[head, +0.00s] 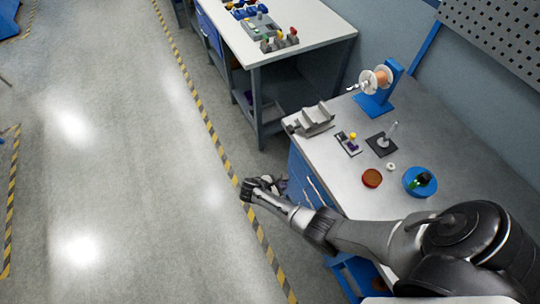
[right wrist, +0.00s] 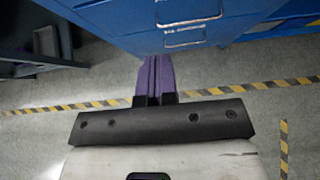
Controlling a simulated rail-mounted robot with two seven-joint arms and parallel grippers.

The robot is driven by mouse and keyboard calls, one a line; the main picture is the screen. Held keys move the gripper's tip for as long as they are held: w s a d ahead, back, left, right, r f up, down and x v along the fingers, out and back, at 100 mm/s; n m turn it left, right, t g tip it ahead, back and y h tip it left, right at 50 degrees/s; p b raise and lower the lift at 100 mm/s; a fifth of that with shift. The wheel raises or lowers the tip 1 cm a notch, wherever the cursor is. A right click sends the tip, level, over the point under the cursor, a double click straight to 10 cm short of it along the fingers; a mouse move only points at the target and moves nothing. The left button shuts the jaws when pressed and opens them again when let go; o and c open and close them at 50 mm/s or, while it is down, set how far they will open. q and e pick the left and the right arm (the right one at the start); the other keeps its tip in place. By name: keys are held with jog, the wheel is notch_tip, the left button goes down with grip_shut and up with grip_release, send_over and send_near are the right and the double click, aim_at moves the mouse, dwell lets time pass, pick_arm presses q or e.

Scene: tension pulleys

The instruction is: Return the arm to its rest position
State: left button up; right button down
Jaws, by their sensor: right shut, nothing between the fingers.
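My right arm reaches from the lower right across the front of the workbench (head: 345,190) in the head view. Its gripper (head: 246,190) hangs over the floor, left of the bench's blue drawers. In the right wrist view the two purple fingers (right wrist: 153,78) are together with nothing between them. They point toward the blue drawer front (right wrist: 190,30) and its metal handles. I cannot tell how far they are from it. My left gripper does not show.
On the bench stand a spool on a blue stand (head: 374,100), a grey metal holder (head: 311,121), a dark plate with a post (head: 383,144), a red-brown disc (head: 372,178) and a blue round tray (head: 420,182). A second bench (head: 290,40) stands behind. Open floor (head: 120,150) lies left.

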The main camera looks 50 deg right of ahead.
jog(key=shift+a, duration=0.1)
jog(key=w+a+r+m+t+y, duration=0.4)
jog(key=w+a+r+m+t, duration=0.15)
jog(key=w+r+m, duration=0.5)
jog(key=a+r+m+t+y, duration=0.25)
jog(key=a+r, duration=0.25)
jog(key=r, duration=0.6)
jog(key=s+a+r+n+t+y, duration=0.15)
jog(key=s+r, duration=0.25)
jog(key=s, duration=0.4)
jog(key=s+a+r+t+y, duration=0.1)
jog(key=s+a+r+t, duration=0.15)
jog(key=s, duration=0.45)
jog(key=s+f+g, duration=0.2)
jog(key=s+f, duration=0.2)
jog(key=s, duration=0.4)
jog(key=s+f+g, duration=0.3)
jog(key=s+f, duration=0.1)
jog(key=s, duration=0.3)
notch_tip(320, 180, up, 16)
jog(key=p, duration=1.6)
jog(key=shift+s+r, duration=0.15)
jog(key=shift+r, duration=0.05)
